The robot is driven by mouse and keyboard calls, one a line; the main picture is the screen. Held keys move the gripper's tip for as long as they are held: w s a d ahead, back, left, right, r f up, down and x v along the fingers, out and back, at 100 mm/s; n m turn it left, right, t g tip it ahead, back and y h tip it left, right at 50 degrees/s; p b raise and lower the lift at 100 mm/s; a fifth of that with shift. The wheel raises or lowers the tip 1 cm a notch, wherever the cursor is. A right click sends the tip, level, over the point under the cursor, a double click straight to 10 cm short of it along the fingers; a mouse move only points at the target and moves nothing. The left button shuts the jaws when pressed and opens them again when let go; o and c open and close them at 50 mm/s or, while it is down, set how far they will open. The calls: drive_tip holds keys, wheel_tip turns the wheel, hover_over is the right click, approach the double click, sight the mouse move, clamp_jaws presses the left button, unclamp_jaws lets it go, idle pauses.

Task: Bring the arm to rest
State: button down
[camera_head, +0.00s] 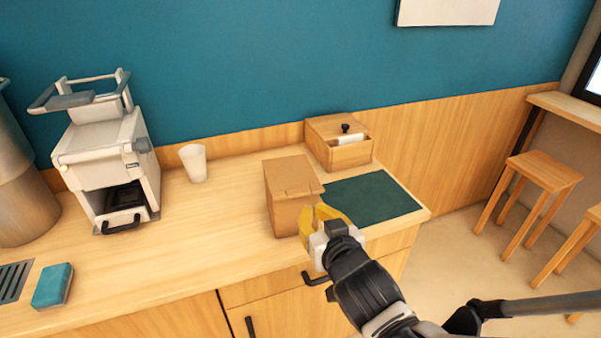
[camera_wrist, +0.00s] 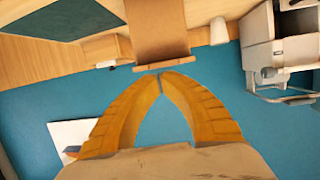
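My gripper (camera_head: 322,214), with yellow fingers, is in front of the counter, close to the right side of a brown paper bag or box (camera_head: 284,205). In the wrist view the two fingertips (camera_wrist: 160,76) meet, and nothing shows between them. The brown bag (camera_wrist: 157,30) lies just beyond the tips there; I cannot tell whether they touch it. The bag stands upright on the counter with its top folded shut. My arm reaches in from the lower right of the head view.
A wooden box (camera_head: 340,153) with a black knob and a dark green mat (camera_head: 372,197) are behind and right of the bag. A white cup (camera_head: 194,163), a coffee machine (camera_head: 108,165) and a blue sponge (camera_head: 53,286) are left. Stools (camera_head: 540,172) stand right, over open floor.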

drive_tip(key=s+d+f+m+g+h, duration=0.1)
drive_tip(key=s+d+m+g+h, duration=0.1)
drive_tip(key=s+d+g, duration=0.5)
drive_tip(key=s+d, duration=0.4)
drive_tip(key=s, duration=0.3)
drive_tip(key=shift+d+f+h, duration=0.2)
drive_tip(key=shift+d+h, duration=0.1)
drive_tip(key=shift+d, duration=0.05)
